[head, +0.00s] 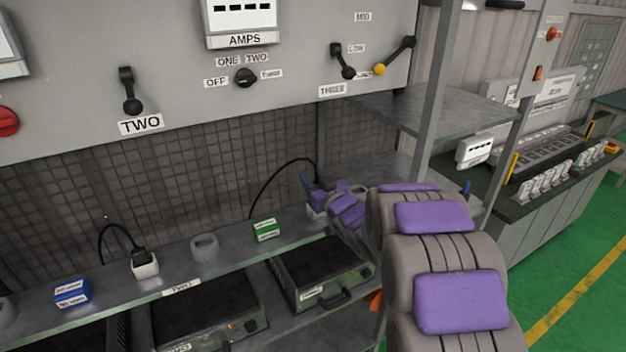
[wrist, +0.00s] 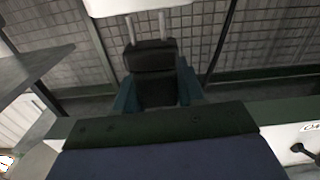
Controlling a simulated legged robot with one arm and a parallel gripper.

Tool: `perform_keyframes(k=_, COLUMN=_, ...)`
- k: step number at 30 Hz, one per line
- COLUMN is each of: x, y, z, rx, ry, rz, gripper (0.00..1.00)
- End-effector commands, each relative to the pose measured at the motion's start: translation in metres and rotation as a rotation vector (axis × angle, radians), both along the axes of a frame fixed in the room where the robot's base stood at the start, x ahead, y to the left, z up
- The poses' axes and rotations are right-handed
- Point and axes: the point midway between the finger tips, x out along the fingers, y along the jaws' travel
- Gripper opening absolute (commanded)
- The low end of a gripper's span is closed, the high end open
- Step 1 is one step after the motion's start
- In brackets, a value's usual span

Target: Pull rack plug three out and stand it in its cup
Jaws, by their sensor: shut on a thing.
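The black plug (wrist: 152,58) sits between the teal fingers of my gripper (wrist: 157,95) in the wrist view, and the fingers are shut on it. Its two metal prongs show bare, pointing toward a white block (wrist: 135,6) at the top edge. I cannot tell whether the prong tips touch that block. In the head view my gripper (head: 318,182) is at the back of the shelf, right of the green box, and mostly hides the plug. A black cable arcs up to it. A grey round cup (head: 204,247) stands on the shelf near the TWO label; no cup marked three is visible.
A second black plug (head: 141,256) sits in a white socket on the shelf (head: 105,293). A green box (head: 265,230) and a blue box (head: 71,292) stand there too. Heaters (head: 320,272) are below. A grey post (head: 437,90) rises beside my arm.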

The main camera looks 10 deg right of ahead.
Motion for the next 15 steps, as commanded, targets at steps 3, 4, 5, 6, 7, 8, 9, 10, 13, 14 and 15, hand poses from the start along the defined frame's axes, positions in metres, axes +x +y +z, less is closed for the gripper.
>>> perform_keyframes(k=3, x=0.0, y=0.0001, z=0.0003, rx=0.0, ry=0.0, rz=0.0, gripper=0.0)
perform_keyframes(k=4, x=0.0001, y=0.0001, z=0.0003, rx=0.0, ry=-0.001, rz=0.0, gripper=0.0)
perform_keyframes(k=5, x=0.0001, y=0.0001, z=0.0003, rx=0.0, ry=-0.001, rz=0.0, gripper=0.0)
perform_keyframes(k=6, x=0.0, y=0.0001, z=0.0001, rx=0.0, ry=0.0, rz=0.0, gripper=0.0)
perform_keyframes(k=7, x=0.0, y=0.0001, z=0.0001, rx=0.0, ry=0.0, rz=0.0, gripper=0.0)
perform_keyframes(k=8, x=0.0001, y=0.0001, z=-0.0001, rx=0.0, ry=0.0, rz=0.0, gripper=0.0)
perform_keyframes(k=9, x=0.0, y=0.0001, z=-0.0004, rx=0.0, ry=0.0, rz=0.0, gripper=0.0)
perform_keyframes(k=10, x=0.0001, y=0.0001, z=-0.0007, rx=0.0, ry=0.0, rz=0.0, gripper=0.0)
perform_keyframes(k=13, x=0.0001, y=0.0002, z=-0.0025, rx=0.0, ry=0.0, rz=0.0, gripper=0.0)
perform_keyframes(k=14, x=0.0001, y=0.0, z=-0.0031, rx=0.0, ry=0.0, rz=0.0, gripper=0.0)
perform_keyframes(k=15, x=0.0001, y=0.0002, z=-0.0041, rx=0.0, ry=0.0, rz=0.0, gripper=0.0)
